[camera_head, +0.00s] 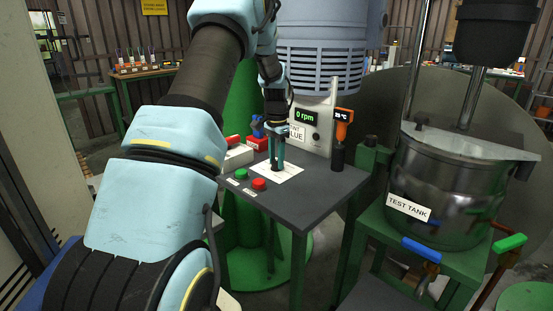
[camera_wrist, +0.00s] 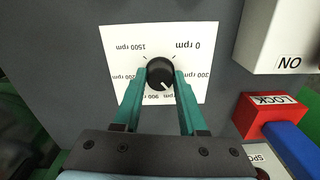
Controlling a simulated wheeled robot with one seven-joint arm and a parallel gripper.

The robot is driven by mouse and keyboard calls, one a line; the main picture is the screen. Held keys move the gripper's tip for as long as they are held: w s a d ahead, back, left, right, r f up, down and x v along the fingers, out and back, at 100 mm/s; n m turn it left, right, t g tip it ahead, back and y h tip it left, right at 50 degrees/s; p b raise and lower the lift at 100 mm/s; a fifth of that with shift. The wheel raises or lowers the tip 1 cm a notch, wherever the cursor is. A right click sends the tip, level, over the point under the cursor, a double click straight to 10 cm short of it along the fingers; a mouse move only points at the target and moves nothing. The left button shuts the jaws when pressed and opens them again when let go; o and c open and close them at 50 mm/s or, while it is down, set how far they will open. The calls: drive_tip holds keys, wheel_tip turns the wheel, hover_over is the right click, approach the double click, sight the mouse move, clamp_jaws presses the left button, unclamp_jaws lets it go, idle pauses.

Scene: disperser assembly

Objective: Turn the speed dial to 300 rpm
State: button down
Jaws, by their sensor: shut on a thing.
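The speed dial (camera_wrist: 160,73) is a round black knob on a white card with rpm labels (camera_wrist: 205,45). My gripper (camera_wrist: 160,80), with teal fingers, is shut on the dial, one finger on each side. The dial's white mark points down and right in the wrist view, between the 300 rpm and 900 rpm labels; the label there is hidden by a finger. The display (camera_head: 304,116) reads 0 rpm.
A green button (camera_head: 241,174) and a red button (camera_head: 259,184) sit near the panel's front edge. A red LOCK block (camera_wrist: 265,112) and a white ON box (camera_wrist: 278,35) stand beside the card. The test tank (camera_head: 445,175) is to the right.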

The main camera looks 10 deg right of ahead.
sight(276, 161)
drive_tip(key=n, duration=0.4)
drive_tip(key=shift+n+p, duration=0.35)
drive_tip(key=shift+n, duration=1.85)
drive_tip(key=shift+c, duration=2.3)
unclamp_jaws()
wheel_tip(276, 161, up, 11)
drive_tip(key=b, duration=0.2)
drive_tip(key=shift+f, duration=0.1)
